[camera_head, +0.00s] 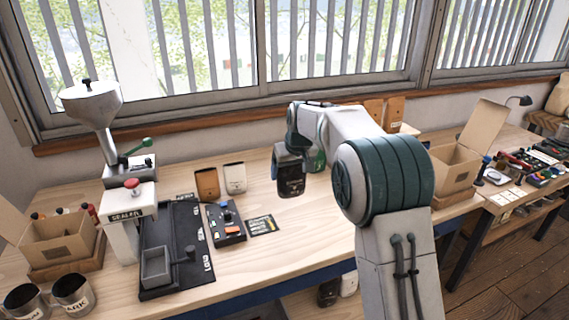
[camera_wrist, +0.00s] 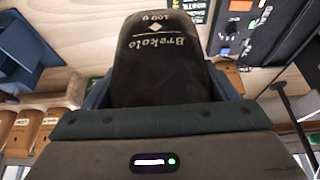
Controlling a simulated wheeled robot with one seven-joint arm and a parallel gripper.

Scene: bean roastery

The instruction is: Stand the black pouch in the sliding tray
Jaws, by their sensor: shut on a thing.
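The black pouch (camera_head: 291,186) hangs upright in my gripper (camera_head: 289,160), above the middle of the bench in the head view. In the wrist view the pouch (camera_wrist: 158,62) fills the space between the fingers, with its pale lettering showing. My gripper is shut on it. The sliding tray (camera_head: 155,268) is a small grey open box at the near end of a black rail base (camera_head: 182,235), to the left of my gripper. The pouch is well apart from the tray. The tray is not clearly visible in the wrist view.
A brown pouch (camera_head: 207,183) and a white pouch (camera_head: 234,178) stand between the rail base and my gripper. A control box (camera_head: 226,222) and a black card (camera_head: 262,225) lie in front of them. The sealer (camera_head: 130,210) stands left of the rail. The bench's front middle is clear.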

